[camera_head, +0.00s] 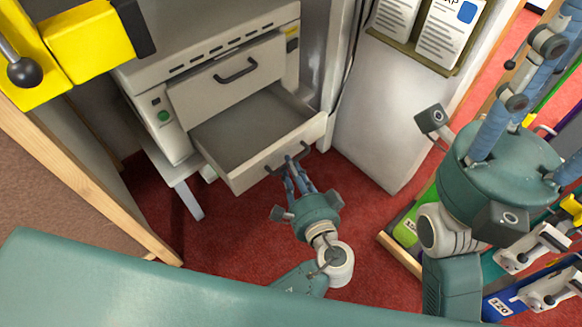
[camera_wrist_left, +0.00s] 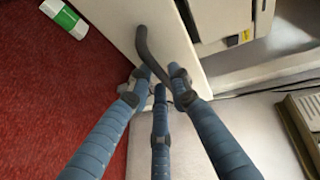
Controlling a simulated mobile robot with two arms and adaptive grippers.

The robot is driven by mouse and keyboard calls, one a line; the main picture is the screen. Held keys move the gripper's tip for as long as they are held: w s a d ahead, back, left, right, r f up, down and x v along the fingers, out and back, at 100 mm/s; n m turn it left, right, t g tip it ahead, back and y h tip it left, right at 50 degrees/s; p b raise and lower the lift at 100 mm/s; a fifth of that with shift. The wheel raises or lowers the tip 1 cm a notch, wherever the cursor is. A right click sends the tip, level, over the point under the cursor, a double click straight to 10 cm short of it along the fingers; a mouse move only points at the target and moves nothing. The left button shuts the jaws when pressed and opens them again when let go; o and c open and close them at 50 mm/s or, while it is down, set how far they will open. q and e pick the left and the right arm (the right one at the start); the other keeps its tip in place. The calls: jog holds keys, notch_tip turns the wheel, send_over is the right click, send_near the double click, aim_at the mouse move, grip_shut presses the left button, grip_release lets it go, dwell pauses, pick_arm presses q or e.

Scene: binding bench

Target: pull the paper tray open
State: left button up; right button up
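The paper tray (camera_head: 278,158) is the lower drawer of a grey machine (camera_head: 200,45). It stands well out from the machine, and its inside looks empty. A dark bar handle (camera_head: 271,170) is on its front; the handle also shows in the left wrist view (camera_wrist_left: 143,45).
An upper drawer (camera_head: 230,85) above the tray is shut. A light panel with a notice rack (camera_head: 415,40) stands to the right. A green surface (camera_head: 120,285) crosses the front; coloured binders (camera_head: 405,228) stand at lower right.

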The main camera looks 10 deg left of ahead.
pick_arm(q)
jog(key=shift+o, duration=1)
jog(key=v, duration=0.7)
jog(key=shift+s, duration=0.25)
jog(key=shift+d, duration=0.15)
